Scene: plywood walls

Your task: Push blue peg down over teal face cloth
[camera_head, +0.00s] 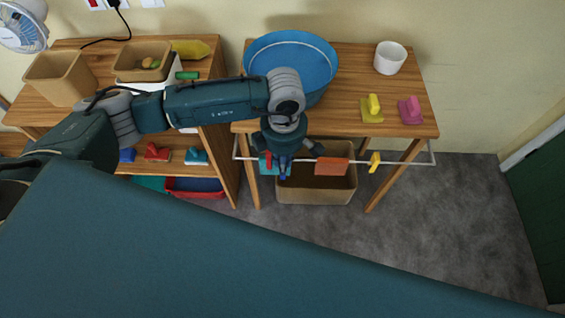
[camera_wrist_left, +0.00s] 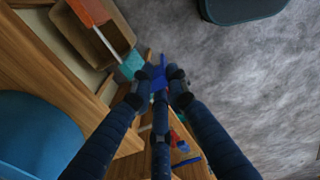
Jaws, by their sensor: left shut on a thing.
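The teal face cloth (camera_head: 264,168) hangs on the white rail (camera_head: 400,162) at the front of the right table, with a red peg (camera_head: 268,159) at its left part. My left gripper (camera_head: 284,164) is at the right part of this cloth, shut on the blue peg (camera_head: 283,176). In the left wrist view the blue peg (camera_wrist_left: 158,78) sits between the fingertips, close beside the teal cloth (camera_wrist_left: 131,65). The gripper hides part of the cloth and rail, so I cannot tell how far the peg is over them. My right gripper is not in view.
An orange cloth (camera_head: 331,167) and a yellow peg (camera_head: 375,162) are on the rail further right. A tan bin (camera_head: 317,191) stands below. A blue basin (camera_head: 291,57), white cup (camera_head: 390,57), yellow peg (camera_head: 372,108) and pink peg (camera_head: 410,110) are on the tabletop.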

